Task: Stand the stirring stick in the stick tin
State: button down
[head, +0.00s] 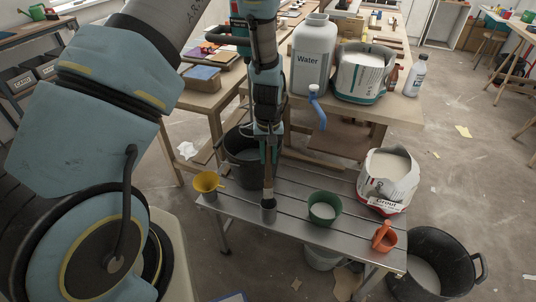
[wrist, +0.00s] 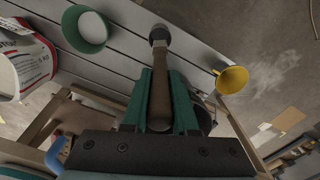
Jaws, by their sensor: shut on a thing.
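My gripper (head: 269,160) is shut on the brown stirring stick (head: 268,182) and points down over the bench. In the wrist view, the fingers of my gripper (wrist: 161,76) lie on both sides of the stick (wrist: 160,98). The stick hangs about upright with its lower end at the mouth of the small grey stick tin (head: 268,212). The tin stands on the slatted metal bench (head: 290,224). The tin (wrist: 159,34) also shows past the stick's far end in the wrist view. I cannot tell how deep the stick's end sits in the tin.
A yellow funnel (head: 206,184) stands left of the tin, a green bowl (head: 324,208) to the right. An orange scoop (head: 384,237) and a grout bag (head: 388,180) are further right. A black bucket (head: 240,150) is behind. Bare slats separate them.

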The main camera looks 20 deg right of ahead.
aim_at(269, 175)
jog(key=shift+f+b, duration=3)
jog(key=shift+f, duration=1.55)
jog(key=c, duration=0.6)
grip_release()
jog(key=shift+r, duration=0.15)
notch_tip(269, 175, up, 10)
jog(key=shift+r+b, duration=0.25)
jog(key=shift+b, duration=1)
